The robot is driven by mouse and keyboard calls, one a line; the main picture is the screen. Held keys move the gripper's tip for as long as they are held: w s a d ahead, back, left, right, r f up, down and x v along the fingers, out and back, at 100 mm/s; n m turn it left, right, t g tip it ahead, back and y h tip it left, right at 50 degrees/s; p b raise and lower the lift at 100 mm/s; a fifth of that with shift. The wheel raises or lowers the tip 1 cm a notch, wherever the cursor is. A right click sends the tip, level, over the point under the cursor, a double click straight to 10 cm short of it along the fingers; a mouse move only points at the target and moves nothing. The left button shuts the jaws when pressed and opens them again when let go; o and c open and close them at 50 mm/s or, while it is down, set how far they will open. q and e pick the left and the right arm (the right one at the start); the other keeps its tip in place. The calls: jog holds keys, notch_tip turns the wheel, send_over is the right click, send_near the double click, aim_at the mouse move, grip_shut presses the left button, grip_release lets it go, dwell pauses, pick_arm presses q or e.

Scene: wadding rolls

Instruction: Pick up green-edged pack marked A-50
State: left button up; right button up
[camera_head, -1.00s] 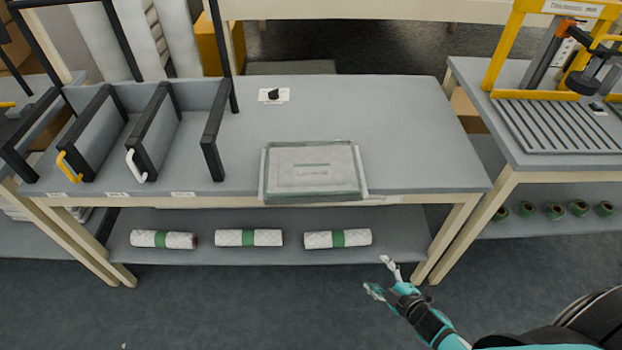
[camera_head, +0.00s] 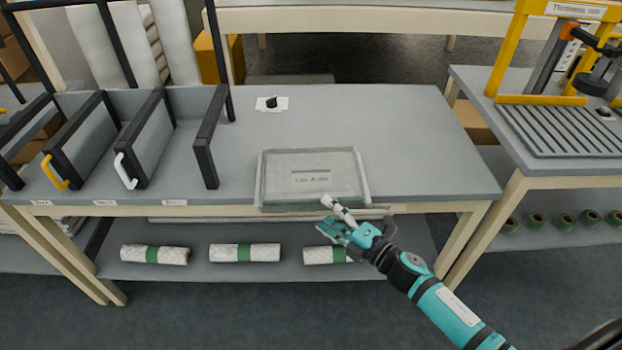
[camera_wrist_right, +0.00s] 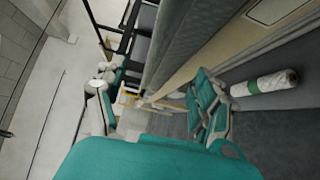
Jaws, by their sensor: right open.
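The green-edged pack (camera_head: 308,172) lies flat on the grey table near its front edge. Its print looks like "Lot A-50" or "A-60"; I cannot tell the digits for sure. My right gripper (camera_head: 325,214) is open and empty, just in front of the table edge and the pack's lower right corner. Its fingers also show in the right wrist view (camera_wrist_right: 150,100); the pack is not clearly visible there. My left gripper is not in view.
White rolls with green bands, such as the middle roll (camera_head: 245,252), lie on the lower shelf; one shows in the right wrist view (camera_wrist_right: 265,83). Black-framed dividers (camera_head: 140,140) stand on the left of the table (camera_head: 420,140). Its right side is clear.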

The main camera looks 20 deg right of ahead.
aim_at(313, 206)
jog(key=x, duration=0.3)
jog(key=b+x, duration=0.1)
jog(key=x, duration=0.3)
jog(key=shift+s+a+f, duration=0.15)
jog(key=shift+a+f, duration=0.05)
jog(key=shift+a, duration=0.05)
jog(key=c, duration=1.3)
jog(key=shift+r, duration=0.1)
jog(key=shift+r, duration=0.1)
